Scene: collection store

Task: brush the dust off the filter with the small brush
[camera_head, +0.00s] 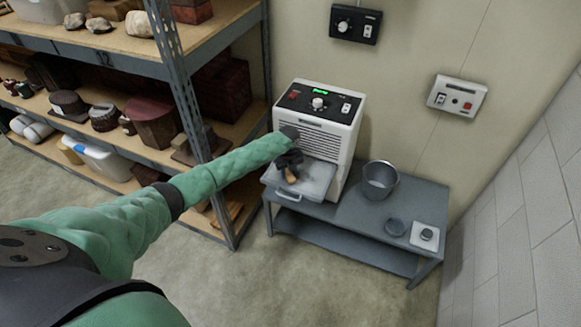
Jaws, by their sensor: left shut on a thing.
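My green-sleeved left arm reaches from the left to the front of a white machine with a black control panel (318,100). The filter (316,184) is a flat grey panel with a handle at its front, sticking out from the lower front of the machine. My left gripper (289,163) is dark and shut on the small brush (291,175), whose orange-brown part shows below the fingers, over the filter's left part. I cannot tell whether the brush touches the filter. Dust on the filter is too small to make out. My right gripper is not in view.
The machine stands on a grey metal table (340,211). A metal bucket (379,180), a dark round dish (396,227) and a white pad with a dark knob (424,236) stand to its right. Loaded shelves (190,150) rise close on the left. Two control boxes hang on the wall.

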